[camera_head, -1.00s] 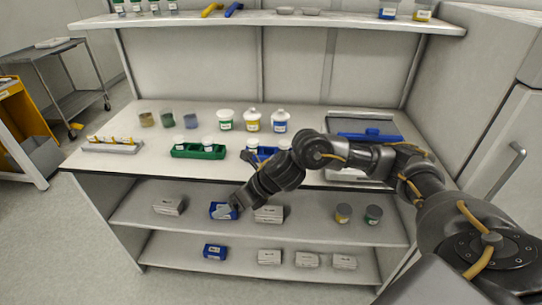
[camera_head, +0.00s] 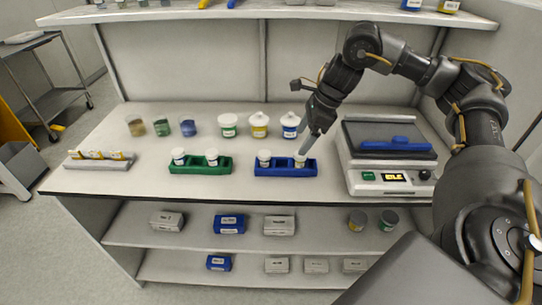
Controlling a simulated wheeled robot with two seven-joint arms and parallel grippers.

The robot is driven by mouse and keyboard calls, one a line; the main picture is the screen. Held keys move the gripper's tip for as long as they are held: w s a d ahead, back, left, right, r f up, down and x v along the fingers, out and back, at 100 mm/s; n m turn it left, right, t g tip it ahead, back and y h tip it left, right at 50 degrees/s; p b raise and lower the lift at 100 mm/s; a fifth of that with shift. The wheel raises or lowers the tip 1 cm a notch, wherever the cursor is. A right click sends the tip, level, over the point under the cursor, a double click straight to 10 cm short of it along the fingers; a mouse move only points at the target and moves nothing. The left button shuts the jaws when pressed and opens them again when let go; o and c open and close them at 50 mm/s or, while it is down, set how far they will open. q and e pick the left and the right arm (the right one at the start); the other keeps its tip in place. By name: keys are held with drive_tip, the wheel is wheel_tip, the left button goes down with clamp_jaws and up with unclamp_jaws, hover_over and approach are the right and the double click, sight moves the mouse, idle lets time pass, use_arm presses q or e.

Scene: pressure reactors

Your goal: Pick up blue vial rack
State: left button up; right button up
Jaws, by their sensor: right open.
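The blue vial rack (camera_head: 284,170) stands on the bench top, in the middle of the head view. It holds two white-capped vials, a left one (camera_head: 264,157) and a right one (camera_head: 300,159). My right gripper (camera_head: 306,144) points down from above, with its fingertips at or just above the right vial's cap. It is open; whether a finger touches the vial I cannot tell. My left gripper is out of view.
A green vial rack (camera_head: 201,168) with two vials stands left of the blue one. A device with a blue lid bar (camera_head: 395,145) stands close on the right. White-capped jars (camera_head: 259,125) stand behind. Bench space in front is narrow.

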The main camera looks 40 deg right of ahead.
sight(287, 160)
drive_tip(key=shift+w+d+r, duration=0.2)
drive_tip(key=shift+w, duration=0.15)
drive_tip(key=shift+s+x, duration=0.25)
drive_tip(key=shift+x, duration=0.95)
drive_tip(key=x, duration=0.2)
drive_tip(key=shift+w+a+f, duration=0.2)
drive_tip(key=shift+w+a, duration=0.05)
drive_tip(key=shift+w+f, duration=0.1)
drive_tip(key=shift+f, duration=0.15)
drive_tip(key=shift+a+f, duration=0.1)
drive_tip(key=shift+a+f+p, duration=0.15)
drive_tip(key=shift+f+p, duration=0.15)
drive_tip(key=x, duration=0.3)
drive_tip(key=shift+a+f+p, duration=0.1)
drive_tip(key=shift+f+p, duration=0.2)
drive_tip(key=shift+p, duration=0.05)
drive_tip(key=shift+a+f, duration=0.1)
drive_tip(key=shift+f, duration=0.25)
drive_tip(key=c, duration=1.1)
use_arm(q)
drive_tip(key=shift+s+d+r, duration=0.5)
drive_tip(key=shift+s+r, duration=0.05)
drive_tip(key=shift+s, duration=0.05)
use_arm(e)
drive_tip(key=shift+c, duration=0.2)
